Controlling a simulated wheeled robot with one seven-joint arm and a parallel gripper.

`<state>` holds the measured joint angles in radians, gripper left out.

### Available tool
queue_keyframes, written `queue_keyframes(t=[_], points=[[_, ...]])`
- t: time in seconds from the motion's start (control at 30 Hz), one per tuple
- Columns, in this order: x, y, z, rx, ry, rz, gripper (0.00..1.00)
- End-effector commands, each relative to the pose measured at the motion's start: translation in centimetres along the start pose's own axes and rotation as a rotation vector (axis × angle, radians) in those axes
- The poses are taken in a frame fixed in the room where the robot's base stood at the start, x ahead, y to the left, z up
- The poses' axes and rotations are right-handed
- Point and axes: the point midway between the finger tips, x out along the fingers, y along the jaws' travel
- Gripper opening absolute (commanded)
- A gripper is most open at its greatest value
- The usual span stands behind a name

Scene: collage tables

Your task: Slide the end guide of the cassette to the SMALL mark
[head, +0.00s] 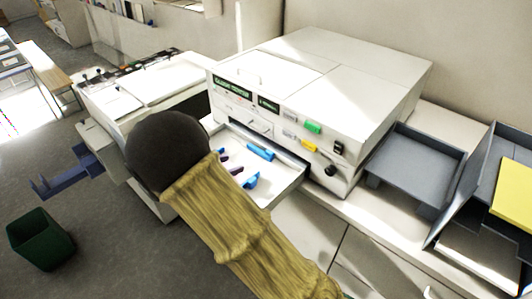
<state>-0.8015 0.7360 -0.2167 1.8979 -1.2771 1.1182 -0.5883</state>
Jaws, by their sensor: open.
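The cassette (287,184) is a pale, shallow drawer pulled out of the front of the white machine. Inside it are a blue bar-like piece (260,152) near the machine, another blue piece (251,181) nearer me, and small purple pieces (236,170). I cannot tell which is the end guide, and no SMALL mark is readable. My sleeved arm and its dark round joint hide the cassette's left part.
The white machine (330,75) has green and yellow buttons above the cassette. A lower white unit (165,80) stands to its left. Grey trays (415,165) stand at right, with a yellow sheet (513,188). A dark green bin (40,238) is on the floor at lower left.

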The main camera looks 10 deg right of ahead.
Motion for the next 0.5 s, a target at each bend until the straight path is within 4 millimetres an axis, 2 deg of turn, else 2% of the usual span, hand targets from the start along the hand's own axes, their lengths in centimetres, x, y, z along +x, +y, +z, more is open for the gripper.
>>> queue_keyframes(t=[0.27, 0.5], points=[[1.2, -0.1, 0.1, 0.0, 0.002, -0.003, 0.49], [4.8, -0.1, 0.2, 0.002, 0.001, -0.006, 0.49]])
